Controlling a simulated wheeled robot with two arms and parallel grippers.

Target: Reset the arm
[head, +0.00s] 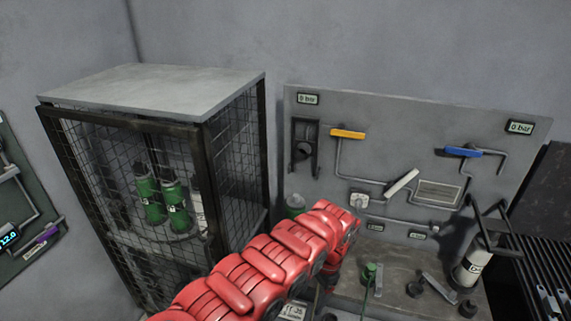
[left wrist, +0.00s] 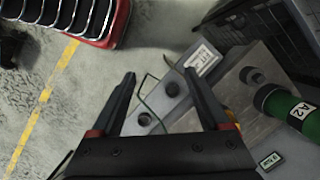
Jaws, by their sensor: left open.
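My left arm (head: 265,265), red and segmented, reaches in from the bottom of the head view toward the middle. Its hand end is in front of the grey panel and workbench, and the fingers are mostly hidden there. In the left wrist view my left gripper (left wrist: 160,76) is open, its two dark fingers apart with nothing between them. Beyond the fingers are a grey block with round holes (left wrist: 172,88) and a thin green cord (left wrist: 143,92). My right gripper is not in view.
A mesh cage (head: 150,92) with green cylinders (head: 150,200) stands at left. The grey panel (head: 400,120) carries yellow and blue handles. A green cylinder marked A2 (left wrist: 290,108) is right of the fingers. A yellow floor line (left wrist: 45,95) crosses open floor at left.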

